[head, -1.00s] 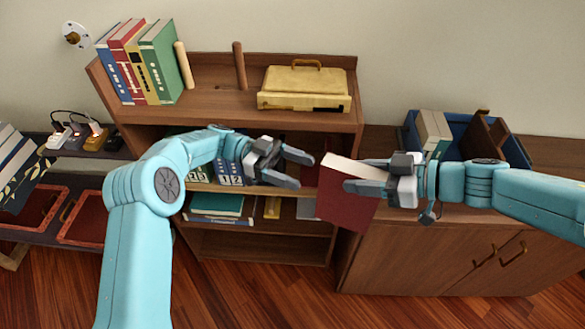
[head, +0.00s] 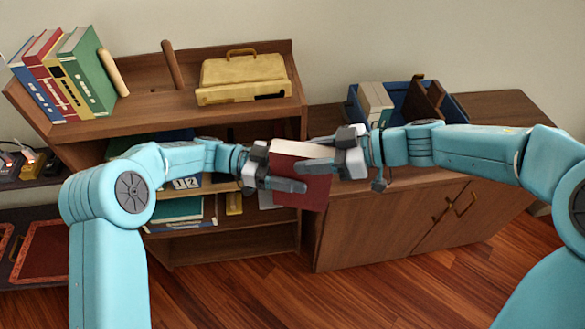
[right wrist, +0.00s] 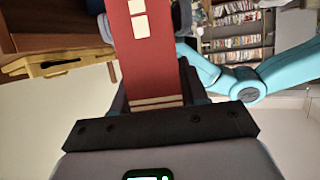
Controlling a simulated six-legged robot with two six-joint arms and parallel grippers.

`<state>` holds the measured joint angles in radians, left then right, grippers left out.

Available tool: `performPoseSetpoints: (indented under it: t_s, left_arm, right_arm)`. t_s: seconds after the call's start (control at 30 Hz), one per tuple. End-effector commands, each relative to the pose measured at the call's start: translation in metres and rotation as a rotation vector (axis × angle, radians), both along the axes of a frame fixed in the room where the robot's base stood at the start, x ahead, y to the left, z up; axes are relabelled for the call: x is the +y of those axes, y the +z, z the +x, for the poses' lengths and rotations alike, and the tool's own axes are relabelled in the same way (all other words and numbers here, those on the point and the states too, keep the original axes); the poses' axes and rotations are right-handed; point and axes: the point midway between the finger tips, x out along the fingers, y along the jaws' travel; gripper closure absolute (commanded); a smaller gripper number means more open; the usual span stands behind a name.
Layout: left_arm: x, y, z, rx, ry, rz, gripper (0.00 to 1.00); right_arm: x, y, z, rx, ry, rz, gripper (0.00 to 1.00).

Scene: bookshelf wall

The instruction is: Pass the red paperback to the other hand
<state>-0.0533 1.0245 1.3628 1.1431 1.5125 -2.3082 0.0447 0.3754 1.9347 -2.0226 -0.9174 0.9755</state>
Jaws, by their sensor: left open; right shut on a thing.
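The red paperback (head: 305,190) is held in the air in front of the shelves, near the middle of the head view. My right gripper (head: 318,155) is shut on it from the right. The right wrist view shows its red cover or spine (right wrist: 150,65) with pale squares and stripes. My left gripper (head: 280,172) is open at the book's left side. One left finger lies in front of the book; the other is hidden, seemingly behind it. I cannot tell whether the left fingers touch it.
A wooden bookshelf (head: 150,113) stands behind, with upright books (head: 85,70) and a yellow case (head: 242,78) on top. A low cabinet (head: 390,225) at the right carries a blue box (head: 455,108) with books in it. The floor in front (head: 270,290) is clear.

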Motion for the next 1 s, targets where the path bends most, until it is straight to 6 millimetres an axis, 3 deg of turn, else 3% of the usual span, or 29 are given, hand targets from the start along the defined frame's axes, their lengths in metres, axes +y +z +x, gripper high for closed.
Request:
performPoseSetpoints:
  t_s: [0.03,0.2,0.27,0.3,0.37,0.73,1.0]
  left_arm:
    - [0.000,0.000,0.000,0.000,0.000,0.000,0.42]
    - [0.000,0.000,0.000,0.000,0.001,0.000,0.97]
    - [0.000,0.000,0.001,0.000,0.002,0.001,1.00]
    - [0.000,0.002,0.001,-0.002,0.003,-0.002,1.00]
    - [0.000,0.002,0.001,-0.002,0.003,-0.002,1.00]
    - [0.000,0.001,0.000,-0.001,0.000,-0.003,1.00]
    - [0.000,0.001,0.000,-0.001,0.000,-0.003,1.00]
  right_arm:
    - [0.000,0.002,0.000,-0.002,-0.001,0.003,1.00]
    - [0.001,0.001,0.000,-0.001,0.002,0.003,1.00]
    - [0.001,0.001,-0.001,0.000,0.005,0.003,1.00]
    - [0.001,0.002,-0.001,0.001,0.006,0.003,0.47]
    - [0.001,0.001,-0.001,0.001,0.006,0.003,0.28]
    - [-0.004,0.003,-0.001,-0.002,-0.001,0.001,0.27]
    - [-0.049,0.022,-0.012,-0.004,-0.005,0.000,0.27]
